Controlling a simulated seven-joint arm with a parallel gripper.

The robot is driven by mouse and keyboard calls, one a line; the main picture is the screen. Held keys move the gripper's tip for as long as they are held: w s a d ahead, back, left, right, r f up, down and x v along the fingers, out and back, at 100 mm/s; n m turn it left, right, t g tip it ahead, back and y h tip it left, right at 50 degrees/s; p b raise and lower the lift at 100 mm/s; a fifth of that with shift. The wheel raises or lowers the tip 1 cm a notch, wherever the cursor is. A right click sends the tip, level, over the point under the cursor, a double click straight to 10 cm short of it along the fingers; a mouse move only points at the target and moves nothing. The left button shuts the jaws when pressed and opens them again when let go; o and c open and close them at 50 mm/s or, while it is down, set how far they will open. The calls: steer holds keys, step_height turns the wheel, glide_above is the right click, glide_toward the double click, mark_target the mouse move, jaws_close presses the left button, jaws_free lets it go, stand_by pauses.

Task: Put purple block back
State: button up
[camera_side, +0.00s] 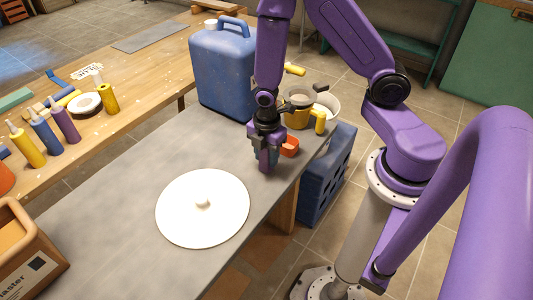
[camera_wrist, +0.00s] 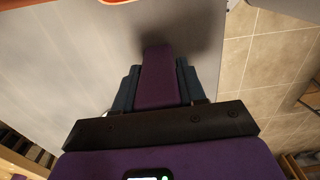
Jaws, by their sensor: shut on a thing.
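My gripper (camera_side: 268,152) points down at the far right part of the grey tabletop (camera_side: 120,195). In the wrist view my gripper (camera_wrist: 158,85) is shut on the purple block (camera_wrist: 158,70), with a dark finger on each side of it. The block is long and narrow and sticks out past the fingertips. In the side view the fingers mostly hide the block, and I cannot tell whether it touches the table.
A small orange-red object (camera_side: 289,146) lies just right of my gripper. A blue jug (camera_side: 222,70) stands behind. A yellow mug (camera_side: 319,121) is near the table's right edge. A white disc with a knob (camera_side: 202,225) lies in front, with bare tabletop left of it.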

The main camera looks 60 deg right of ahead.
steer(key=o, duration=1.1)
steer(key=shift+c, duration=0.2)
step_height(320, 180, up, 12)
steer(key=shift+r, duration=0.1)
steer(key=s+a+r+m, duration=0.1)
steer(key=s+r, duration=0.3)
steer(key=s, duration=0.4)
steer(key=s+a+r+m, duration=0.1)
steer(key=s+r+m, duration=0.3)
steer(key=s, duration=0.5)
steer(key=shift+s+a+r, duration=0.15)
steer(key=shift+a+r, duration=0.05)
steer(key=shift+r, duration=0.2)
